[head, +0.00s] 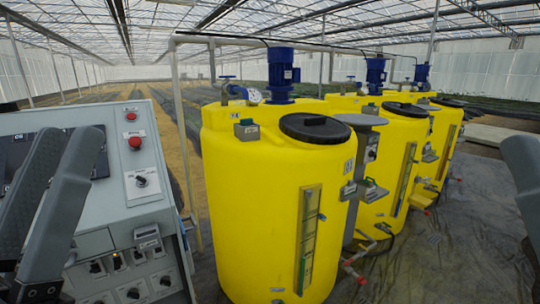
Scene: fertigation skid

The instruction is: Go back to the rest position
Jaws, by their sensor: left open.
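My left gripper (67,144) is at the left edge of the head view, in front of the grey control panel (100,118). Its two dark grey fingers stand apart with nothing between them, and they hide part of the panel's left side. At the right edge, a dark grey rounded part (522,165) shows, which looks like a piece of my right gripper. Most of it is cut off by the frame, so I cannot tell whether its jaws are open.
Several yellow tanks (240,190) with blue motors (281,72) stand in a row from the centre towards the back right. The panel carries red buttons (135,143) and black knobs. Dark floor sheeting (465,250) lies clear at right.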

